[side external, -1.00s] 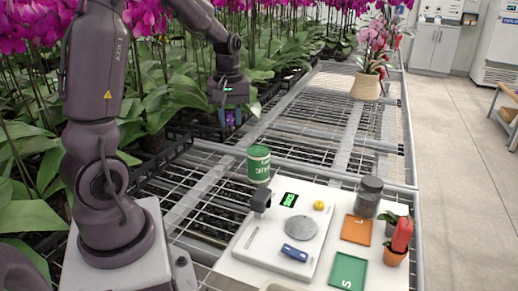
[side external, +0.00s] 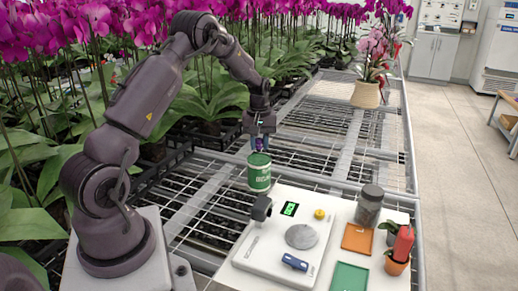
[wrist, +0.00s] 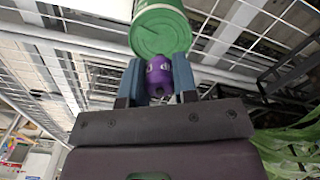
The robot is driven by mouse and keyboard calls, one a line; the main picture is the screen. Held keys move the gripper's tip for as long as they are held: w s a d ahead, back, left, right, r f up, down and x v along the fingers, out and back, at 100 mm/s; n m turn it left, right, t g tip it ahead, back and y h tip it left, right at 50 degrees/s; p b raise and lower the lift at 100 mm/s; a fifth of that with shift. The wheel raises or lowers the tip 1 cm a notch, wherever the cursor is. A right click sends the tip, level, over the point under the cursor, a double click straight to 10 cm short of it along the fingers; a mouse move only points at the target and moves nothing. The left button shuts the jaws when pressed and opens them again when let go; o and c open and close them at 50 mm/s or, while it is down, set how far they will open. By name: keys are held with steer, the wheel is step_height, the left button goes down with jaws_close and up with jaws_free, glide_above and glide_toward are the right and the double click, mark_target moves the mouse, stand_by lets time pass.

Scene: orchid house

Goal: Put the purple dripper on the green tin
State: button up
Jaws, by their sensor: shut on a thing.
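The green tin (side external: 259,176) stands upright at the back left edge of the white board, and its green lid shows on top. In the wrist view the tin (wrist: 160,32) appears just beyond my fingertips. My gripper (side external: 261,143) is right above the tin, pointing down. It is shut on the purple dripper (wrist: 159,77), which sits between the two blue-grey fingers. In the side view only a little of the dripper shows between the fingers. I cannot tell whether the dripper touches the lid.
A white scale (side external: 275,247) with a round grey plate lies in front of the tin. A dark jar (side external: 369,207), an orange tray (side external: 357,239), a green tray (side external: 349,277) and a small potted plant (side external: 397,265) stand to the right. Wire mesh bench surrounds the board.

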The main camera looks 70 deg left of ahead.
steer(key=shift+f, duration=1)
steer(key=shift+f, duration=0.2)
steer(key=o, duration=0.9)
steer(key=shift+r, duration=0.1)
